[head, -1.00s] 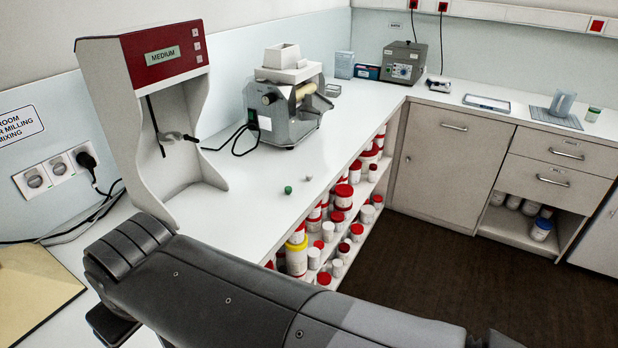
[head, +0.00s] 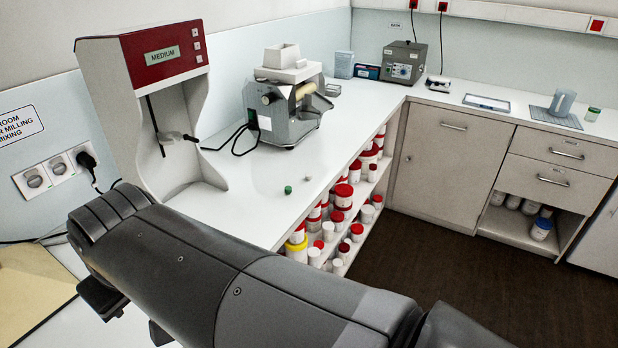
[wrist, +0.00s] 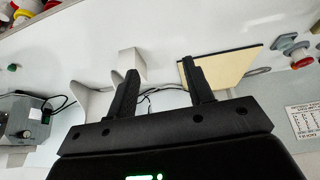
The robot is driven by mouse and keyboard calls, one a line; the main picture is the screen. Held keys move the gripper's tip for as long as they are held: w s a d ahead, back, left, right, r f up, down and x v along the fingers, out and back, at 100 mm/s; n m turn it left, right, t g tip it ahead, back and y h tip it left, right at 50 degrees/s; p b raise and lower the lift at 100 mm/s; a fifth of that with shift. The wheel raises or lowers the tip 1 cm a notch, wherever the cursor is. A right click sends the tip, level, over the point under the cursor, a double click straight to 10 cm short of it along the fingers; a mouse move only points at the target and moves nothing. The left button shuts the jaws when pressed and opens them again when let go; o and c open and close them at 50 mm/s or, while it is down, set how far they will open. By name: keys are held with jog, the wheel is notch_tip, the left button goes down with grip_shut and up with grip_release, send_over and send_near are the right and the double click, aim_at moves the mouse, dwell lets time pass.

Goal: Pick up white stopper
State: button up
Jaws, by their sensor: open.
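A small pale grey-white stopper (head: 308,178) stands on the white counter in the head view, in front of the grey mill. A small green stopper (head: 288,190) is just left of it and nearer to me. In the wrist view, a small dark green piece (wrist: 12,67) at the far left looks like the green stopper; I cannot make out the white one there. My gripper (wrist: 160,68) is open and empty in the wrist view, its two fingers apart above the counter and well away from the stoppers. In the head view my arm hides the fingers.
The red-topped stand (head: 150,110) rises at the left of the counter (head: 235,215). The mill (head: 290,105) stands behind the stoppers. Jars with red lids (head: 344,191) fill shelves below the counter edge. A tan board (head: 28,290) lies at the lower left.

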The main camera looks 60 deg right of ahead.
jog(key=w+d+r+h, duration=0.1)
jog(key=w+d+r, duration=0.2)
jog(key=w+d, duration=0.45)
jog(key=w+d+m+g, duration=0.1)
jog(key=w+d, duration=0.3)
jog(key=d, duration=0.4)
jog(key=w+d+g, duration=0.1)
jog(key=w+d, duration=0.4)
jog(key=d, duration=0.3)
jog(key=m+t, duration=0.1)
jog(key=m, duration=0.1)
send_near(309, 174)
jog(key=x, duration=0.8)
jog(key=shift+w+f, duration=0.1)
jog(key=shift+f, duration=0.15)
grip_shut()
